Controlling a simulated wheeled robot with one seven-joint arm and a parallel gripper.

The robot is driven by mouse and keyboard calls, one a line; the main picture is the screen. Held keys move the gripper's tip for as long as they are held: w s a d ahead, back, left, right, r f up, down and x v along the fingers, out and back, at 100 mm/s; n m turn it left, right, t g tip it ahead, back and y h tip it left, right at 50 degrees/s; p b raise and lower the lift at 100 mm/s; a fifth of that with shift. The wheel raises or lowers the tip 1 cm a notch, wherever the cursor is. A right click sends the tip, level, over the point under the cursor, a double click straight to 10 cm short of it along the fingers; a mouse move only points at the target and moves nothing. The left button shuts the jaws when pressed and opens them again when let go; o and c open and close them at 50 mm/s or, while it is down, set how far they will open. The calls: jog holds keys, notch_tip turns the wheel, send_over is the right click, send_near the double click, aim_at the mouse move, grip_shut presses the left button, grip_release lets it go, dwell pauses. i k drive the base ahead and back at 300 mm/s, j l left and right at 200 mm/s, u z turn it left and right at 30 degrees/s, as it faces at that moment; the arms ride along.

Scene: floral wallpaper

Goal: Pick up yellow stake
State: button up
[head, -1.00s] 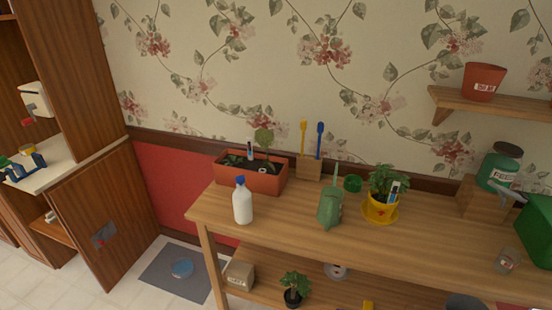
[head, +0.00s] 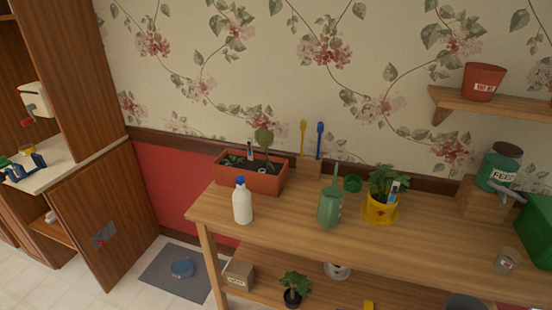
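The yellow stake (head: 303,133) stands upright in a small wooden holder (head: 308,169) at the back of the wooden table, near the wall. A blue stake (head: 319,138) stands upright just to its right in the same holder. The lower ends of both are hidden inside the holder. My gripper is not in view.
A brown planter (head: 265,183) stands left of the holder, with a white bottle (head: 242,205) in front. A green watering can (head: 330,208) and a yellow potted plant (head: 380,209) stand to the right. The wooden table (head: 285,225) is bare between bottle and can.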

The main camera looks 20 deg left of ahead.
aim_at(302, 123)
jog(key=i+j+u, duration=0.5)
jog(key=i+j, duration=0.3)
jog(key=j, duration=0.25)
jog(key=i+j+u, duration=0.45)
jog(key=i+j, duration=0.25)
jog(key=i, duration=0.25)
